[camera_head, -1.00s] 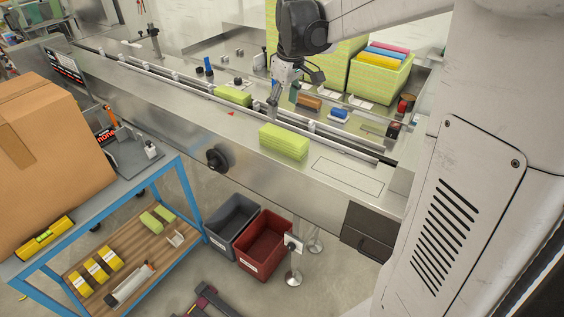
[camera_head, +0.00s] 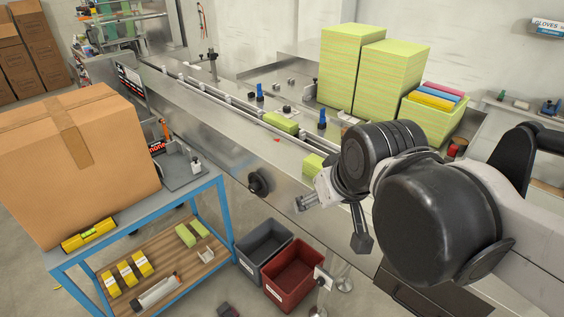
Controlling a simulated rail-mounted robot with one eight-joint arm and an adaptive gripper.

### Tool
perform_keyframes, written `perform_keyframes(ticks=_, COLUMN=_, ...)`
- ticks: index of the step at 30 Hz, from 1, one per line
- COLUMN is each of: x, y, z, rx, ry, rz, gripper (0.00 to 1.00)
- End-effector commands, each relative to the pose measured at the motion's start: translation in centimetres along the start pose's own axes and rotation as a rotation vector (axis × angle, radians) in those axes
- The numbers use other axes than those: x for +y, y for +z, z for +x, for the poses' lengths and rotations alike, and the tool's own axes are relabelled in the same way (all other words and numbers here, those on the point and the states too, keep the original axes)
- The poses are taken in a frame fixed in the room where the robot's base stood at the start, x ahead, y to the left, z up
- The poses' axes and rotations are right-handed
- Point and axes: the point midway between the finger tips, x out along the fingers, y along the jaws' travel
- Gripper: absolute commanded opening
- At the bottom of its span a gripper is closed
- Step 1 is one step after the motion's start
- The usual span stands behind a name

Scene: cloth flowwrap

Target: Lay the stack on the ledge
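A second green pack (camera_head: 281,122) lies in the conveyor channel behind the ledge. The right part of the ledge is hidden behind my arm.
Tall green stacks (camera_head: 338,65) and a green bin (camera_head: 428,122) with coloured cloths stand at the back. A blue cart (camera_head: 225,215) with a large cardboard box (camera_head: 75,165) stands left. Grey (camera_head: 262,248) and red (camera_head: 293,278) bins are on the floor.

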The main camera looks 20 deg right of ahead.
Motion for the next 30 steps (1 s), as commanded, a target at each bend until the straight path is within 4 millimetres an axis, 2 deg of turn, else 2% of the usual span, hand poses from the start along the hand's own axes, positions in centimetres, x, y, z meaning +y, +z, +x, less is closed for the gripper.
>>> perform_keyframes(ticks=1, x=-0.3, y=0.9, z=-0.1, rx=0.013, ry=-0.002, rz=0.010, gripper=0.63)
perform_keyframes(ticks=6, x=-0.8, y=2.3, z=-0.1, rx=0.042, ry=-0.006, rz=0.039, gripper=0.63)
perform_keyframes(ticks=18, x=-0.9, y=2.6, z=0.1, rx=0.048, ry=-0.007, rz=0.045, gripper=0.63)
perform_keyframes(ticks=30, x=-1.1, y=5.2, z=4.2, rx=0.047, ry=-0.007, rz=0.045, gripper=0.63)
